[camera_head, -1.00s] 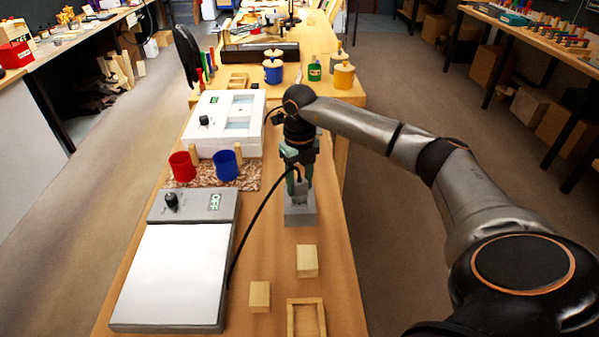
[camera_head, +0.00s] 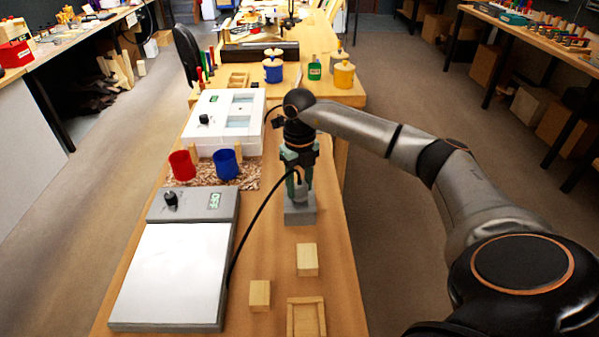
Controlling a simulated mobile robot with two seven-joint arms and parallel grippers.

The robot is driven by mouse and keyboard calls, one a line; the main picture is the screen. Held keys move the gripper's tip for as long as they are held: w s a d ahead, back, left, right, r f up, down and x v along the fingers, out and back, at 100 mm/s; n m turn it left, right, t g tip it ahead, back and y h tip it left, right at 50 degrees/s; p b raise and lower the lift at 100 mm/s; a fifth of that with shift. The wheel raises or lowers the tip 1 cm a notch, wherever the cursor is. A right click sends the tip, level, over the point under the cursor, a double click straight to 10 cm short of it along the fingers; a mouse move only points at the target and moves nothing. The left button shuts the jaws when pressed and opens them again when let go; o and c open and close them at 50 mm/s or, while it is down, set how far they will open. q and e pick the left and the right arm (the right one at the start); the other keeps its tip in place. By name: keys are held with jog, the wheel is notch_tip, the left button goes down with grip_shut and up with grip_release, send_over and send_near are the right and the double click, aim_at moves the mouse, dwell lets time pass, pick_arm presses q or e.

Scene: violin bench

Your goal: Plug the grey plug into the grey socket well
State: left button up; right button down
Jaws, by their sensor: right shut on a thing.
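The grey socket well (camera_head: 301,215) is a block standing on the bench, right of the grey hot plate. My right gripper (camera_head: 299,186) is directly above it, pointing down, with green fingers shut on the grey plug (camera_head: 300,194). The plug's lower end meets the top of the well in this view; how deep it sits is hidden. A black cable (camera_head: 255,215) arcs from the plug down to the side of the hot plate. My left gripper is not in view.
The hot plate (camera_head: 170,275) with an OFF display lies left. A white unit (camera_head: 225,125), a red cup (camera_head: 182,165) and a blue cup (camera_head: 226,163) stand behind. Two wooden blocks (camera_head: 307,259) (camera_head: 260,295) and a wooden tray (camera_head: 291,318) are in front.

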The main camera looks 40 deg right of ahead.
aim_at(300, 184)
jog(key=shift+f+b, duration=0.4)
jog(key=shift+f, duration=0.4)
jog(key=shift+c, duration=1.4)
grip_release()
jog(key=shift+r, duration=0.35)
notch_tip(300, 184, up, 11)
jog(key=shift+f, duration=0.1)
jog(key=shift+r, duration=0.5)
